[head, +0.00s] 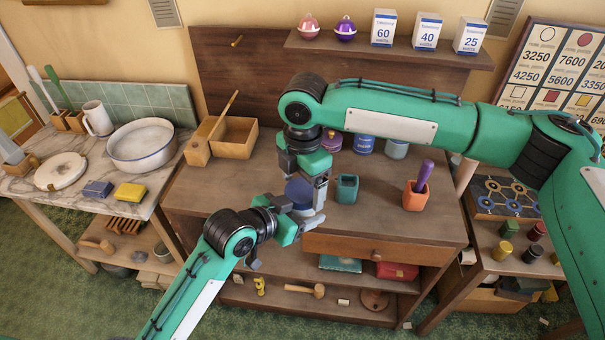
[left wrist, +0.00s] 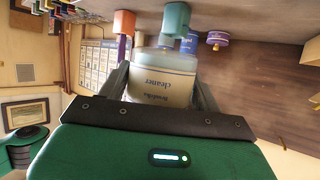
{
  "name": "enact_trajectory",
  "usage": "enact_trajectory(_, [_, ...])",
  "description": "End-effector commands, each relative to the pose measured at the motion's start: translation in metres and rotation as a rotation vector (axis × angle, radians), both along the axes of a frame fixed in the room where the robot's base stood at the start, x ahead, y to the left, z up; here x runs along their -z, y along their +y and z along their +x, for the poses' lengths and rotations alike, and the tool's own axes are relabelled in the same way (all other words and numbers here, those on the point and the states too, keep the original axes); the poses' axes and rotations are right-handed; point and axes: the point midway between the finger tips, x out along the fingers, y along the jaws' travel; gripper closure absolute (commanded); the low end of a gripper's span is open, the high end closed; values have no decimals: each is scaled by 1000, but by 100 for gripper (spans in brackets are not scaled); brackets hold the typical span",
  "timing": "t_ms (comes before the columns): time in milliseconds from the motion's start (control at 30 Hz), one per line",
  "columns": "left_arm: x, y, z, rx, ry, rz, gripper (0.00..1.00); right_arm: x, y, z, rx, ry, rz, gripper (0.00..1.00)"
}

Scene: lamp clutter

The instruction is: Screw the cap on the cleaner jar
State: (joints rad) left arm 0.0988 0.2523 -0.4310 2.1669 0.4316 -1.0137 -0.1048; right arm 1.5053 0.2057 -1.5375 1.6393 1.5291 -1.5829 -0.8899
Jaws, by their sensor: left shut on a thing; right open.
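The cleaner jar (left wrist: 160,82) is pale with a blue-lettered label and sits between my left gripper's grey fingers in the left wrist view. In the head view my left gripper (head: 292,228) is shut on it, above the front of the brown workbench (head: 215,192). A dark blue round top (head: 298,189), apparently the cap, shows over the jar. My right gripper (head: 308,188) points down at this spot from above and is open. Its fingers partly hide the blue top. I cannot tell whether they touch it or how the cap sits on the jar.
A teal cup (head: 346,189) and an orange pot (head: 415,197) with a purple-handled tool stand to the right. A purple jar (head: 331,141) and a blue jar (head: 363,144) stand behind. A wooden box (head: 236,138) is at the back left. The bench's left front is clear.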

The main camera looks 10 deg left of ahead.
Motion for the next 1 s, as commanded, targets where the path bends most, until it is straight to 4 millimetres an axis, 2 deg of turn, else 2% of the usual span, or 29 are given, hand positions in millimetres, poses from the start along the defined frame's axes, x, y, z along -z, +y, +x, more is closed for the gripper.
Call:
enact_trajectory(200, [-1, 0, 0, 0, -2, -2, 99, 0, 0, 0, 0, 0, 0, 16])
enact_trajectory(267, [-1, 0, 0, 0, -2, -2, 99, 0, 0, 0, 0, 0, 0, 26])
enact_trajectory(433, [-1, 0, 0, 0, -3, -1, 99, 0, 0, 0, 0, 0, 0, 60])
enact_trajectory(667, [-1, 0, 0, 0, -3, -1, 99, 0, 0, 0, 1, -1, 1, 62])
enact_trajectory(700, [-1, 0, 0, 0, -3, -1, 99, 0, 0, 0, 0, -1, 1, 31])
enact_trajectory(800, [-1, 0, 0, 0, -3, -1, 99, 0, 0, 0, 0, -1, 1, 11])
enact_trajectory(1000, [-1, 0, 0, 0, -2, -2, 99, 0, 0, 0, 0, -1, 1, 9])
